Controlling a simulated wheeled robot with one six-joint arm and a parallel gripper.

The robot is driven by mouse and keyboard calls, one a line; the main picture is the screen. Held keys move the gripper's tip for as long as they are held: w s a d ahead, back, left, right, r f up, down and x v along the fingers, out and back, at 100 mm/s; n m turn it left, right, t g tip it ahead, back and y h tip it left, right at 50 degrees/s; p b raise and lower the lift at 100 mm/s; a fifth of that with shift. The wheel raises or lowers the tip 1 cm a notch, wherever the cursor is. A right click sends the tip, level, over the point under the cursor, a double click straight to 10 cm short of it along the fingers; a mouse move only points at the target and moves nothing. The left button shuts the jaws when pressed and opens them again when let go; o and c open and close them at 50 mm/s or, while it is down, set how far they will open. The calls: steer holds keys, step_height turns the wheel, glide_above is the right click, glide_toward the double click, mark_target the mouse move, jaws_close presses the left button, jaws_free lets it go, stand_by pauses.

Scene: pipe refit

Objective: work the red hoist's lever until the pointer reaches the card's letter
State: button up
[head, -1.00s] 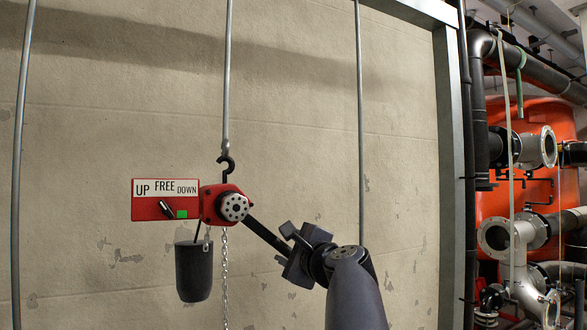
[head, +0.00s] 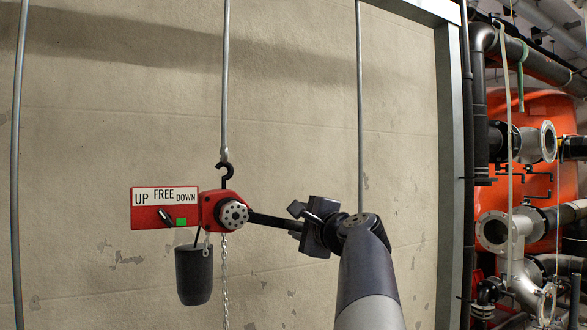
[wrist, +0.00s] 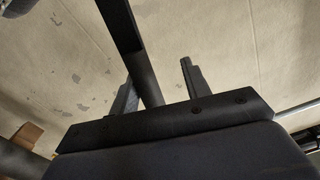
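The red hoist (head: 218,211) hangs from a dark hook, with a round perforated hub. Its black lever (head: 272,222) points right, sloping slightly down, and its outer end is at my gripper (head: 305,228). In the wrist view the lever (wrist: 122,30) runs between the two fingers of my gripper (wrist: 157,88). The fingers stand apart, with a clear gap between the lever and the right finger; I cannot tell whether the left one touches it. I cannot make out a pointer or lettered card.
A black bucket (head: 194,274) and a chain (head: 224,280) hang below the hoist. Vertical rods (head: 361,100) stand before the pale wall (head: 110,60). Pipes and flanged valves (head: 510,235) stand at the right, beyond a grey metal frame (head: 448,160).

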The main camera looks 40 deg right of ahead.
steer(key=shift+n, duration=0.8)
steer(key=shift+r+p, duration=1.25)
steer(key=shift+r, duration=0.85)
steer(key=r, duration=0.1)
steer(key=r+p, duration=0.1)
steer(key=r+n+p, duration=0.1)
steer(key=r, duration=0.1)
steer(key=shift+a, duration=0.35)
steer(key=shift+f, duration=0.2)
steer(key=shift+d+f+m+b, duration=0.2)
steer(key=shift+f+b, duration=0.15)
steer(key=shift+f, duration=0.3)
steer(key=shift+d+f+m+b, duration=0.1)
steer(key=shift+f+m+b, duration=0.2)
steer(key=shift+f, duration=0.35)
steer(key=shift+d+f+m+b, duration=0.1)
steer(key=shift+f+b, duration=0.3)
steer(key=shift+f, duration=0.4)
